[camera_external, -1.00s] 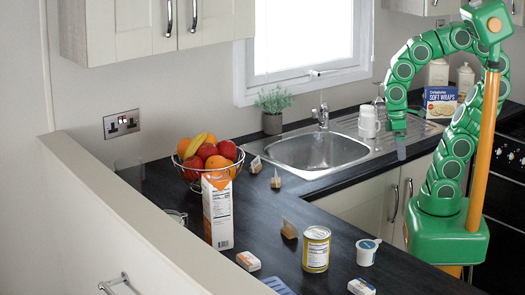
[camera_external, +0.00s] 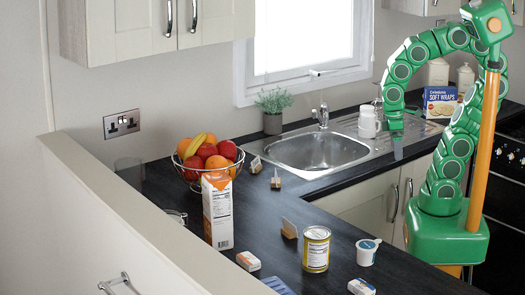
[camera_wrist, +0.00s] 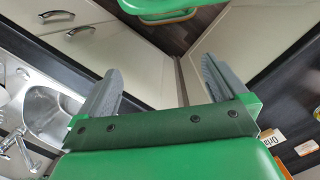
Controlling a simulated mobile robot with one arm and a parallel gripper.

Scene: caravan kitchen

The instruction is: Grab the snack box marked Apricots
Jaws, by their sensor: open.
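One white-and-orange box (camera_external: 248,261) is at the front left, and another white box (camera_external: 361,287) is at the bottom edge. Their lettering is too small to read, so I cannot tell which is marked Apricots. In the wrist view, a white-and-orange box (camera_wrist: 272,138) with partial lettering and an orange-and-white box (camera_wrist: 306,147) show at the right edge. My gripper (camera_external: 398,154) hangs near the sink cabinets, far from the boxes. Its two fingers are apart and empty in the wrist view (camera_wrist: 162,84).
A fruit bowl (camera_external: 208,160) is behind. The sink (camera_external: 312,151) and a white mug (camera_external: 369,122) are near my arm.

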